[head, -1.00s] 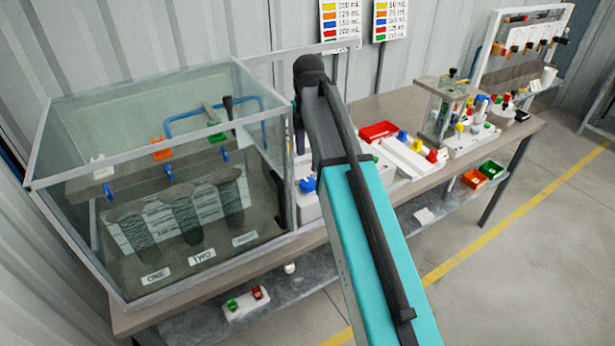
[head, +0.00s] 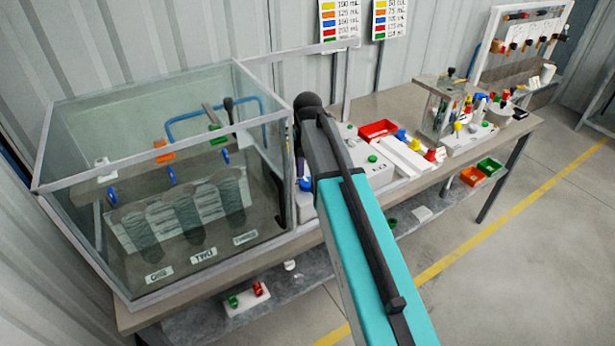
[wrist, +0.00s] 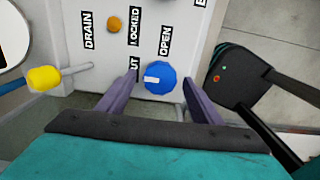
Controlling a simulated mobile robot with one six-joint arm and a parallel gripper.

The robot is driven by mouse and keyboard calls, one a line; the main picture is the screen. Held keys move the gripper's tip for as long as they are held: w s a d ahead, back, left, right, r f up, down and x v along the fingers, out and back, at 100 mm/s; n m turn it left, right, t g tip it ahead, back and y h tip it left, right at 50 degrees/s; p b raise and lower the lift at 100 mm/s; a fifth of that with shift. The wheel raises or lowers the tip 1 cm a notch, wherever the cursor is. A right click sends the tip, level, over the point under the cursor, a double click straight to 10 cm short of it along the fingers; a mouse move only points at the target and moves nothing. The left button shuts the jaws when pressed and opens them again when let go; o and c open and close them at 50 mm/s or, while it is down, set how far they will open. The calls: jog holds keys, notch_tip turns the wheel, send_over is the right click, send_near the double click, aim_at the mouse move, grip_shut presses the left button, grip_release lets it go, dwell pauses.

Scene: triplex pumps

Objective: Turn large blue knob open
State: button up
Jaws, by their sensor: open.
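The large blue knob (wrist: 161,78) is on the white panel in the wrist view, with a small white mark on its left part. An OPEN label (wrist: 166,41) is just above it, and a label partly hidden by the left finger is at its left. My gripper (wrist: 159,82) is open, with one purple finger on each side of the knob. I cannot tell whether either finger touches it. In the head view the blue knob (head: 306,184) shows just left of my arm, beside the glass tank. My fingers are mostly hidden there.
A yellow knob (wrist: 43,78) and an orange knob (wrist: 114,25) are near in the wrist view. In the head view the glass tank (head: 165,175) stands close at the left. A red tray (head: 379,129) and other fixtures are further right on the bench.

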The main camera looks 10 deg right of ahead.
jog(key=shift+f, duration=0.15)
jog(key=c, duration=1.1)
jog(key=shift+o, duration=0.2)
